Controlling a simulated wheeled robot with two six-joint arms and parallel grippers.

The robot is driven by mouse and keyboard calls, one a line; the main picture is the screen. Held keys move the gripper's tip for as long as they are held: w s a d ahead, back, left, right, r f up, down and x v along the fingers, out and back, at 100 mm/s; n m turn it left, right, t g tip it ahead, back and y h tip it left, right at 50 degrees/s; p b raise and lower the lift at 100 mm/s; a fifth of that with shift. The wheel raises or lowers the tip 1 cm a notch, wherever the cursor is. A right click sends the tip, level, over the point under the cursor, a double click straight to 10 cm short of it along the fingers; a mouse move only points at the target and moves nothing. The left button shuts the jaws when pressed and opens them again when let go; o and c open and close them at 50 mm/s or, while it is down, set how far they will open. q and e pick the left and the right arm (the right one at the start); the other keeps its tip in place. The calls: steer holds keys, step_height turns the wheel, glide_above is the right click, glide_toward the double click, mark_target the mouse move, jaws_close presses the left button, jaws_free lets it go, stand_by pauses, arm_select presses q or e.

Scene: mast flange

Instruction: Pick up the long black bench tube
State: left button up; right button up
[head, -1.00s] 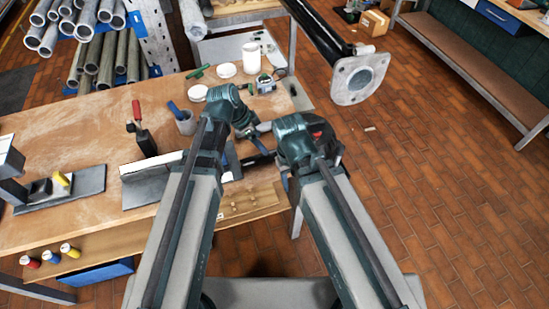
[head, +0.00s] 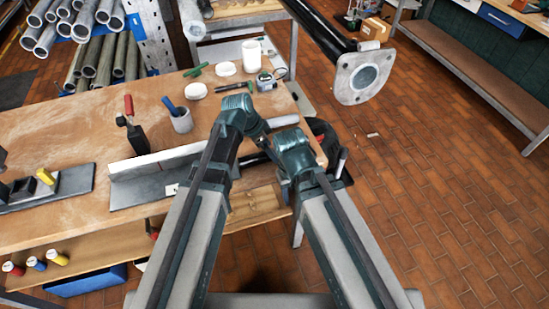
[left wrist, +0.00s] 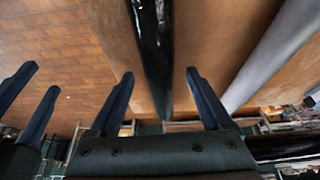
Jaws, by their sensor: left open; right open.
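The long black bench tube (head: 255,158) lies along the right part of the workbench (head: 75,130), mostly hidden behind my arms in the head view. In the left wrist view the glossy black tube (left wrist: 151,45) runs from the top edge down between the fingers of my left gripper (left wrist: 160,77). These fingers are open and apart, one on each side of it, with no visible grip. My right gripper (left wrist: 41,80) shows at the left of that view, its fingers open and empty. In the head view my wrists hide most of both grippers.
A black mast with a pale flange (head: 364,78) slants in at upper right. A grey angle fixture (head: 145,188) sits left of my arms. A cup (head: 181,120) and white containers (head: 251,56) stand farther back. The tiled floor (head: 440,190) at right is mostly clear.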

arm_select(q)
steer(key=shift+b+x, duration=0.35)
steer(key=shift+x, duration=0.55)
steer(key=shift+r, duration=0.1)
jaws_close()
